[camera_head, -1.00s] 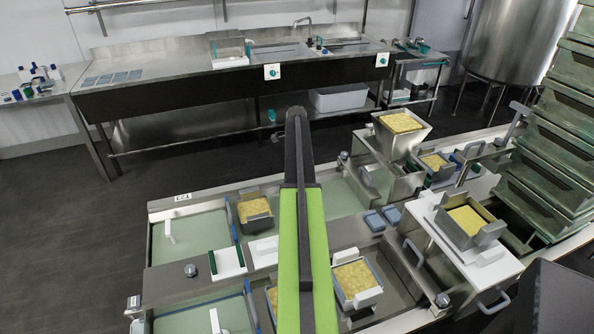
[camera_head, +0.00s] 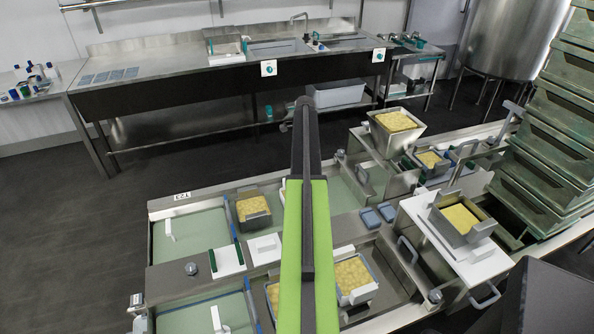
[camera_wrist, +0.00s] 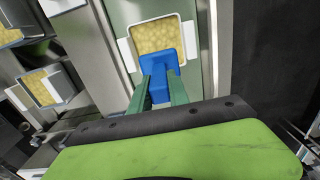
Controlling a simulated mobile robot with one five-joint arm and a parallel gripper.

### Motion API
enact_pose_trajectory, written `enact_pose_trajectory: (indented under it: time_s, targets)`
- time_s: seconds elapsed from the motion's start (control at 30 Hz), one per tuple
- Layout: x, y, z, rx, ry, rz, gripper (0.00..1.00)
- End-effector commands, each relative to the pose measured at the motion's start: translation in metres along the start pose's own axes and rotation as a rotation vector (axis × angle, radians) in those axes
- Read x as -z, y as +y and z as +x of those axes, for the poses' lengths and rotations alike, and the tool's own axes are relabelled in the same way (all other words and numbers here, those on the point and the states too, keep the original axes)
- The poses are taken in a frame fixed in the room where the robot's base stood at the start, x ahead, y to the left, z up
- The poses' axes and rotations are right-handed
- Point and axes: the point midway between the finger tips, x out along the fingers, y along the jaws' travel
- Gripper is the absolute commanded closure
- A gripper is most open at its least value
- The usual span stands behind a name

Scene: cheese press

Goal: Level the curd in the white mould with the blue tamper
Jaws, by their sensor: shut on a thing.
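In the wrist view my gripper (camera_wrist: 161,94) has its two green fingers shut on the blue tamper (camera_wrist: 160,69). The tamper's broad blue end overlaps the near part of a curd-filled mould (camera_wrist: 188,33) with white blocks at its left and right sides. The pale yellow curd (camera_wrist: 157,36) shows beyond the tamper, with a lumpy surface. I cannot tell whether the tamper touches the curd. In the head view my green and black arm hides the gripper and tamper. A curd mould with white end blocks (camera_head: 358,296) stands just right of the arm there.
Other curd moulds stand nearby: a dark one (camera_head: 241,209) left of the arm, one on a white board (camera_head: 478,232), and a raised steel one (camera_head: 380,132). Stacked green trays (camera_head: 553,135) rise at the right. A steel sink counter (camera_head: 180,75) runs along the back, beyond open floor.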

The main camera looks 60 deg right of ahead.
Motion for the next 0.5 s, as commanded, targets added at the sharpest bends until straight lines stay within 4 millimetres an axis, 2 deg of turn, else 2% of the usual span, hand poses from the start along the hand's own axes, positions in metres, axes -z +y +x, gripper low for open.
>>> enact_pose_trajectory:
  time_s: [0.27,0.5]
  targets:
    - [0.0,0.0,0.008,0.0,0.0,-0.001,1.0]
    - [0.0,0.0,0.033,0.0,0.0,0.0,1.0]
